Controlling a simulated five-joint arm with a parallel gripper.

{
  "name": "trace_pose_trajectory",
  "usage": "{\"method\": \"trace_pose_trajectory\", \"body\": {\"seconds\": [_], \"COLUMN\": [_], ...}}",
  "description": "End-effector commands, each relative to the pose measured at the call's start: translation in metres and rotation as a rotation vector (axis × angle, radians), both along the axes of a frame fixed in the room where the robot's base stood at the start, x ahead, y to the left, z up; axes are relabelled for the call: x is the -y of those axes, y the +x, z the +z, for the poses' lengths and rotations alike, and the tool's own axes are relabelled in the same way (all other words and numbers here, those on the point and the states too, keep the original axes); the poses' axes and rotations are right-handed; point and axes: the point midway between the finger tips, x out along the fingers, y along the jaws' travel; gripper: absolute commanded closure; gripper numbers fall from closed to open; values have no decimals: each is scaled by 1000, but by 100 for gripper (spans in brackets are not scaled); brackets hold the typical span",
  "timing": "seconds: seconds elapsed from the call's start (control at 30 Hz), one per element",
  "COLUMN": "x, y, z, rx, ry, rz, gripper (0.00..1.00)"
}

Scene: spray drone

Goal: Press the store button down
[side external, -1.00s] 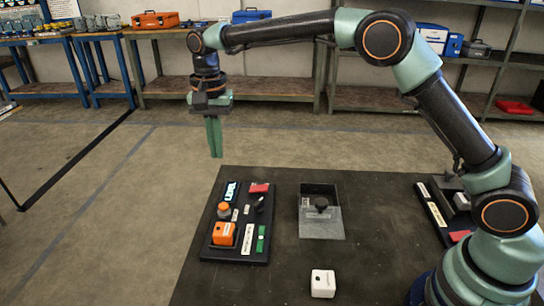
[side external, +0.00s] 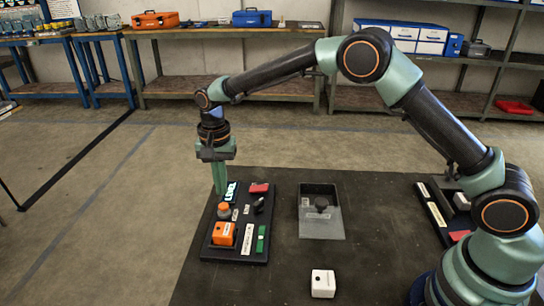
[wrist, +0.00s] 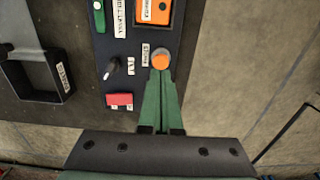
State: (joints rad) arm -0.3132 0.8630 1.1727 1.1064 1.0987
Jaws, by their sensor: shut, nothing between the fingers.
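The round orange button (side external: 224,208) sits in a grey collar on the dark control panel (side external: 208,245). In the wrist view the orange button (wrist: 160,61) has a small white label beside it, which I cannot read for certain. My gripper (side external: 220,192) points down at the far left part of the panel, with its green fingers together and empty. In the wrist view the fingertips (wrist: 161,76) overlap the button's near edge. In the side view they appear just behind and above it. I cannot tell whether they touch it.
The panel also carries an orange box (side external: 223,233), a black knob (side external: 259,204), a red switch (side external: 259,188) and a green switch (side external: 261,240). A grey tray (side external: 321,225) and a white block (side external: 323,283) are on the dark table to the right.

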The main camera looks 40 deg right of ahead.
Motion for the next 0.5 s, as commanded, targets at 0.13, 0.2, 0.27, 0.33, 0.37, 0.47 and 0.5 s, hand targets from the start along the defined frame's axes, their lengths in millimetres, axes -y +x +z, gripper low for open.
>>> {"method": "trace_pose_trajectory", "body": {"seconds": [0.13,0.2,0.27,0.33,0.37,0.47,0.5], "x": [0,0,0,0,0,0,0], "y": [0,-1,0,0,0,0,0], "z": [-22,-29,-32,-35,-36,-37,-37], "rx": [-2,-2,-1,0,0,1,1], "ry": [-1,-1,-1,0,0,1,1], "rz": [0,0,0,0,0,0,0], "gripper": [100,100,100,100,100,100,100]}}
